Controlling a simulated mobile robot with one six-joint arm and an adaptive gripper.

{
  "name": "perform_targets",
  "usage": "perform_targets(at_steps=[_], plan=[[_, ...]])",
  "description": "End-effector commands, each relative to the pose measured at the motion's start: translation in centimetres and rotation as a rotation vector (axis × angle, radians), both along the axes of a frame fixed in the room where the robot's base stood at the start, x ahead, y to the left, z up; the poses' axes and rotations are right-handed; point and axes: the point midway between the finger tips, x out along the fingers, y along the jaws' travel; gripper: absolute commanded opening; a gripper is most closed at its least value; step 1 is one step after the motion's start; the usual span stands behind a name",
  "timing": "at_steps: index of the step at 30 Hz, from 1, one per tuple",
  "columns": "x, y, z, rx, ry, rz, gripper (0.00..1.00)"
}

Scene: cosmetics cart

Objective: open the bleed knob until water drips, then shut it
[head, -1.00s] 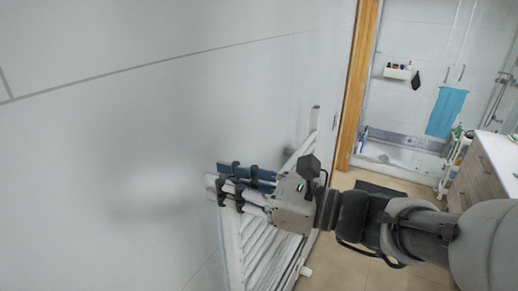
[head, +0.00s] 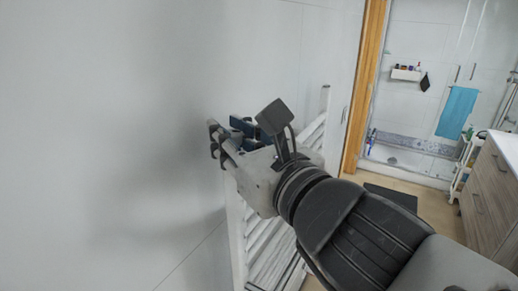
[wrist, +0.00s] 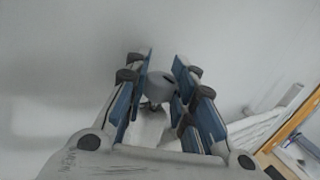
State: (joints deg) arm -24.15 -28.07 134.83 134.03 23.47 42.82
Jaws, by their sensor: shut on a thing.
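In the wrist view, a small grey rounded bleed knob (wrist: 160,86) sits between the blue-padded fingers of my gripper (wrist: 161,72). The fingers are closed on it from both sides. A small dark-and-pale fitting shows just below the knob. In the head view, my gripper (head: 226,133) is at the wall, at the top end of the white ladder-style towel radiator (head: 262,243); the radiator also shows in the wrist view (wrist: 256,130). In the head view the fingers hide the knob. No water can be made out at the knob.
A pale tiled wall (head: 100,150) stands close on the left. Behind are a wooden door frame (head: 364,90), a shower with a blue towel (head: 456,112), and a wooden cabinet (head: 488,185) on the right. A dark mat (head: 390,196) lies on the floor.

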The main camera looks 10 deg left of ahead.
Motion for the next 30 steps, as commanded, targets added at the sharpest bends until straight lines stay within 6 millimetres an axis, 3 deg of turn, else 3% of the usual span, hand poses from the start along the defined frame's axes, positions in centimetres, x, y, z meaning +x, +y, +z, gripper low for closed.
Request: perform_targets(at_steps=[12,30], plan=[[-0.42,0.71,-1.27,-0.014,0.018,-0.102,0.0],[-0.34,-0.01,-0.37,0.005,0.012,-0.196,0.0]])
